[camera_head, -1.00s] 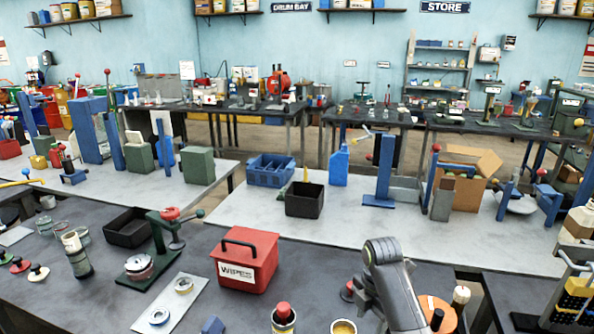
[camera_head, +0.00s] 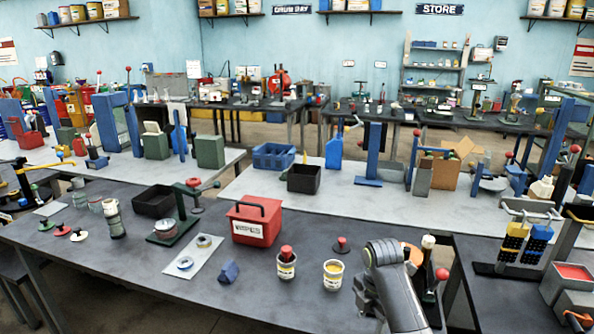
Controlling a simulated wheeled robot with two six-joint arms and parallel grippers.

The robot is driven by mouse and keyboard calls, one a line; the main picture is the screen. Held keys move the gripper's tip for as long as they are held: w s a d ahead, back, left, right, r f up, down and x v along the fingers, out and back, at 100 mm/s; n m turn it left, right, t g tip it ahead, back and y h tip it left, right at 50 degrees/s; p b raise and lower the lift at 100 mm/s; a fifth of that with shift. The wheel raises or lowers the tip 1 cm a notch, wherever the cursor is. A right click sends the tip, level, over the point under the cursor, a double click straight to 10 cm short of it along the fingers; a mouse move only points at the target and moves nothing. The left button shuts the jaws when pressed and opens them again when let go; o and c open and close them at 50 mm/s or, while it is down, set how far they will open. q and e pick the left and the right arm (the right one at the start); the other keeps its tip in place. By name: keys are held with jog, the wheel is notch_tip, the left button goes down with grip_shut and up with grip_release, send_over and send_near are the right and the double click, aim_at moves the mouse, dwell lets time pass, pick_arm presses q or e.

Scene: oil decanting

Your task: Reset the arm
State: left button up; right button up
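A grey link of my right arm (camera_head: 388,282) rises from the bottom edge, right of centre, over the dark front bench (camera_head: 130,262). No fingers of my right gripper can be made out. My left arm and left gripper are out of the picture. A white can with a red top (camera_head: 286,264) and an open can with yellow contents (camera_head: 333,274) stand upright on the bench, left of the arm and apart from it.
Close right of my arm is a dark tool with a red ball (camera_head: 441,274).

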jog(key=s+d+f+m+b, duration=0.1)
jog(key=s+d+f+m, duration=0.3)
jog(key=f, duration=0.7)
jog(key=s+d+f+m+b, duration=0.1)
jog(key=s+f+m, duration=0.4)
jog(key=f, duration=0.7)
jog(key=s+d+f+m+b, duration=0.1)
jog(key=s+d+f+m, duration=0.3)
jog(key=f, duration=0.7)
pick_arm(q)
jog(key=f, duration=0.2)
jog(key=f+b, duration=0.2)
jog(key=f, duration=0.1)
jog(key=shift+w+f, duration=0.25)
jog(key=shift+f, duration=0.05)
pick_arm(e)
jog(key=s+d+f+m, duration=0.1)
jog(key=s+f+m, duration=0.2)
jog(key=s, duration=0.9)
jog(key=s+d+f+m, duration=0.1)
jog(key=s+f+m, duration=0.3)
jog(key=s+f, duration=0.5)
jog(key=s+d+f+m+t+h, duration=0.1)
jog(key=s+f+m, duration=0.3)
jog(key=s, duration=1.3)
notch_tip(320, 180, down, 2)
jog(key=shift+s+d+f, duration=0.2)
jog(key=shift+d, duration=0.4)
